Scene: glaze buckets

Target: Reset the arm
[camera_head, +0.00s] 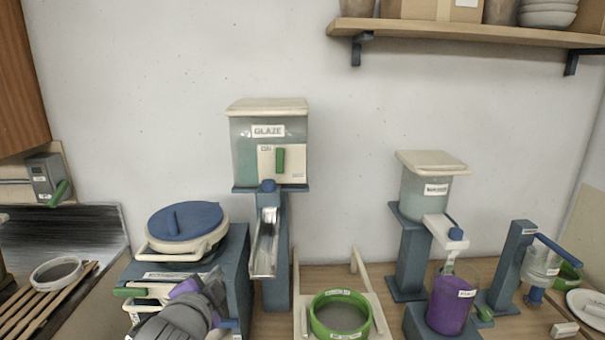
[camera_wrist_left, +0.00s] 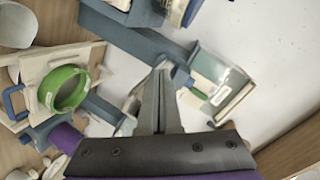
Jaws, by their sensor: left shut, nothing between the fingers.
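My left gripper (camera_head: 200,305), grey with purple parts, is low in the head view, in front of the blue stand that carries a round vessel with a blue lid (camera_head: 185,222). Its fingertips are hard to make out there. In the left wrist view my left gripper's fingers (camera_wrist_left: 160,78) are together, with nothing between them. I cannot tell whether the arm touches the stand. My right gripper is not in view.
A glaze tank (camera_head: 268,150) stands behind a metal chute. A green ring (camera_head: 340,315) lies in a pale frame, right of the arm. A second dispenser (camera_head: 424,195) and a purple bucket (camera_head: 451,308) stand farther right. A shelf (camera_head: 480,32) hangs above; the wall between is bare.

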